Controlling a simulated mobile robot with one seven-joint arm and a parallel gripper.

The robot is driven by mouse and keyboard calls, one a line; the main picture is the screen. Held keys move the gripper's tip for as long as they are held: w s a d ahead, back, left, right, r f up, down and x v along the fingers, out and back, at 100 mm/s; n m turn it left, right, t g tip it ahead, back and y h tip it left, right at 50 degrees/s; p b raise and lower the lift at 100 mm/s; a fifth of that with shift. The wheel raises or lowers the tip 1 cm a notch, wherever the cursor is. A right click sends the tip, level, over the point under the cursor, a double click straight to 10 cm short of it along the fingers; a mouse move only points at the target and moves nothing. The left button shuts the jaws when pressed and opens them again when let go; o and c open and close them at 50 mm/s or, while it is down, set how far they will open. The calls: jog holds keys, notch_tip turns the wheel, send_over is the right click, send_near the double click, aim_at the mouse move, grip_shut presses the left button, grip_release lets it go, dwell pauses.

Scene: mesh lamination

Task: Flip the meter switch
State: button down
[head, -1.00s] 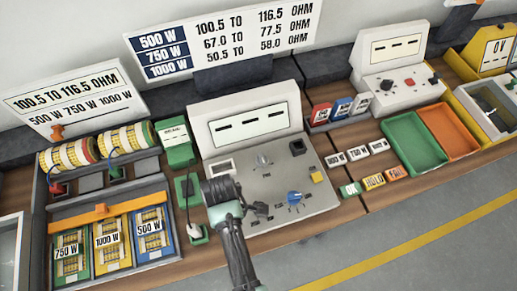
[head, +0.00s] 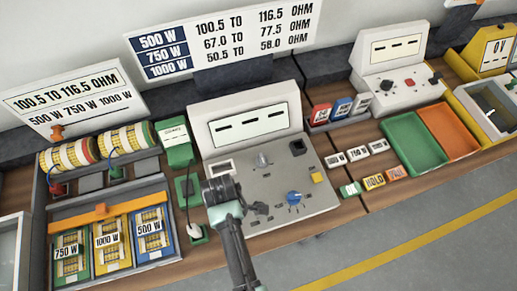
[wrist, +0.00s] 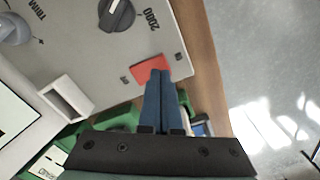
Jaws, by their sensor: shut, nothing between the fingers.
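The meter (head: 300,180) is a grey console with a dashed display in the middle of the bench in the head view. In the wrist view its panel (wrist: 80,60) shows a red switch (wrist: 150,69) near the front edge, below the black dial (wrist: 116,14) marked 2000. My gripper (wrist: 160,73) is shut, its blue fingers side by side and empty. The fingertips overlap the red switch in the wrist view; I cannot tell whether they touch it. In the head view my arm hides the switch and the fingers.
A grey TRIM knob (wrist: 12,28) and a raised white frame (wrist: 67,97) stand on the panel. A green block with a cable (head: 187,190) is left of the meter. A second console (head: 390,60) and green and orange trays (head: 414,143) are to the right.

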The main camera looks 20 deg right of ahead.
jog(key=shift+f+b, duration=0.65)
jog(key=shift+f, duration=0.3)
dwell(0.8)
jog(key=shift+r, duration=0.1)
notch_tip(320, 180, up, 7)
jog(key=p, duration=0.7)
dwell(0.6)
